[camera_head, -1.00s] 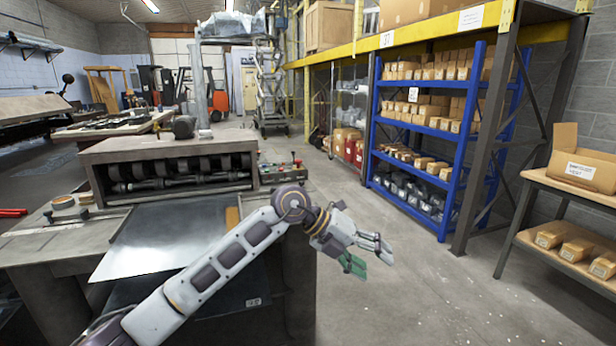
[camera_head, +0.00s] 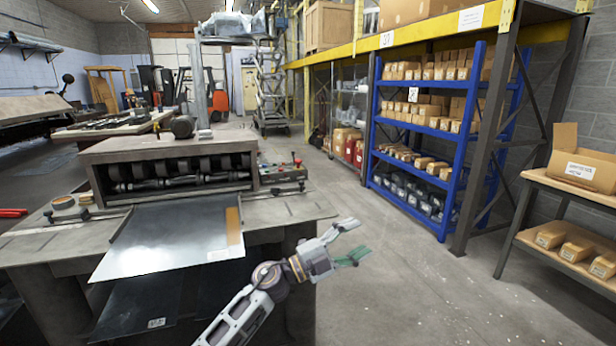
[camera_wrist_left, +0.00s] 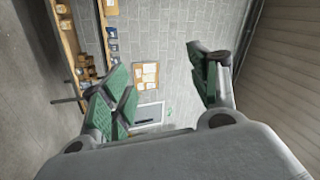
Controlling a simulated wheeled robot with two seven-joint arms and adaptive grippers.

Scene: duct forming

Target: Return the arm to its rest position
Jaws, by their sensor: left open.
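My left arm comes in from the bottom of the head view. Its gripper (camera_head: 352,243) hangs over the floor to the right of the machine's front corner. The gripper is open and empty, with green pads on its fingers. In the left wrist view the two fingers (camera_wrist_left: 165,88) stand wide apart with nothing between them. A grey wall and shelves show beyond them, turned sideways. My right gripper is not in view.
The forming machine (camera_head: 170,165) stands at the left, with a flat metal sheet (camera_head: 165,245) on its front. A blue shelf rack (camera_head: 447,205) and a wooden shelf (camera_head: 530,250) stand at the right. The floor (camera_head: 400,290) between is clear.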

